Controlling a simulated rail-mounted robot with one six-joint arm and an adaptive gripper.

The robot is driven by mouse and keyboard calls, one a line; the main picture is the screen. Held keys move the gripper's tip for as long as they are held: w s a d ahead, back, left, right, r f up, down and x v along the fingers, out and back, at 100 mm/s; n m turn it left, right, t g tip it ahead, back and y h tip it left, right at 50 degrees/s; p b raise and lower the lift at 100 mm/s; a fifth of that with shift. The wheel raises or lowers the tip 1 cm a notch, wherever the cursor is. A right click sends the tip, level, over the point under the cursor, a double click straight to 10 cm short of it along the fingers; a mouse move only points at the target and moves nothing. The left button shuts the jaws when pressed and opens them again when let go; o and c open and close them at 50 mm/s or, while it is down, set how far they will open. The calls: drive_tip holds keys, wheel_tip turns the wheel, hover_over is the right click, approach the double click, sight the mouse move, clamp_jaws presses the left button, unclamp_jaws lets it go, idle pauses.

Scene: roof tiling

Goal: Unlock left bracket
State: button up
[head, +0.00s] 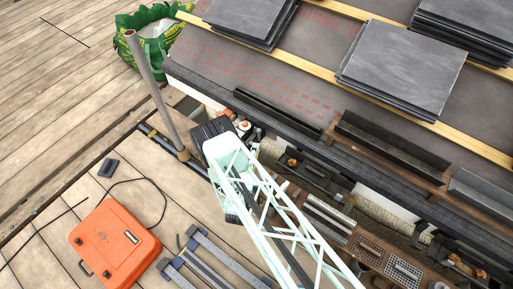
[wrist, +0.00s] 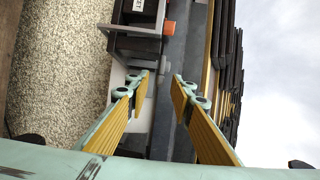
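In the wrist view, a bracket (wrist: 136,48) with a pale metal frame, a black block and an orange part (wrist: 169,28) stands beyond my fingertips. My gripper (wrist: 161,82) is open, its two yellow-padded fingers apart with nothing clearly held between them. The fingertips lie just short of the bracket; I cannot tell whether they touch it. In the head view, an orange and white fitting (head: 243,126) shows right beside my wrist at the roof edge, and my fingers are mostly hidden there. I cannot tell the bracket's lock state.
A grey pole (head: 150,85) stands close left of my wrist. An orange case (head: 114,243) and blue-grey clamps (head: 205,262) lie on the wooden deck. Tile stacks (head: 402,66) rest on the roof battens. Further orange-knobbed fittings (head: 292,162) line the edge to the right.

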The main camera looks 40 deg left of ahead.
drive_tip(key=shift+b+x, duration=0.3)
drive_tip(key=shift+x, duration=1.2)
drive_tip(key=shift+c, duration=0.6)
clamp_jaws()
